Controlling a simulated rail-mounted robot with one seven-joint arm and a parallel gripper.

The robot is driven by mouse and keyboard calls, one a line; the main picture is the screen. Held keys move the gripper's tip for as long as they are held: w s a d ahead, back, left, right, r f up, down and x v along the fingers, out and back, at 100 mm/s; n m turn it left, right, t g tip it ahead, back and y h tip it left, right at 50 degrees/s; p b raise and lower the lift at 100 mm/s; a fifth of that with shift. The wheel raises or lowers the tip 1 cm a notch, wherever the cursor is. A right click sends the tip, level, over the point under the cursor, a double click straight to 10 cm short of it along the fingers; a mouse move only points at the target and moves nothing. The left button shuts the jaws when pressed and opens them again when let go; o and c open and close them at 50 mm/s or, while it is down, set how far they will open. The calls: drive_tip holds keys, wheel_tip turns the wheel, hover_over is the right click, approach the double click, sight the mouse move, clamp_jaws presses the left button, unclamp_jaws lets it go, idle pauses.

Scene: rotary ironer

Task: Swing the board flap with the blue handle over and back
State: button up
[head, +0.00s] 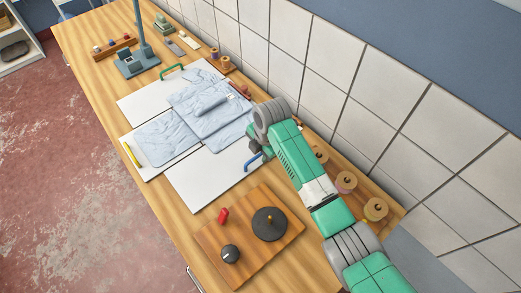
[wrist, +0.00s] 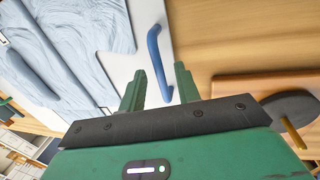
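The white board flap (head: 205,180) with the blue handle (head: 254,161) lies flat on the wooden table. The handle is at its wall-side edge, partly hidden by my gripper (head: 252,147). In the wrist view, my gripper (wrist: 159,72) is open. The blue handle (wrist: 153,47) stands on the flap's white edge (wrist: 143,28), and its near end shows between the two fingers, which are not closed on it. I cannot tell how far above it they are. A light blue shirt (head: 210,105) lies crumpled over the neighbouring white panels.
Other panels carry a green handle (head: 171,69) and a yellow handle (head: 132,155). A wooden board (head: 250,255) with a dark disc (head: 268,226) and black knob (head: 230,254) stands in front. Thread spools (head: 346,181) line the wall.

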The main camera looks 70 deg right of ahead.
drive_tip(key=shift+c, duration=0.2)
clamp_jaws()
drive_tip(key=shift+r, duration=0.15)
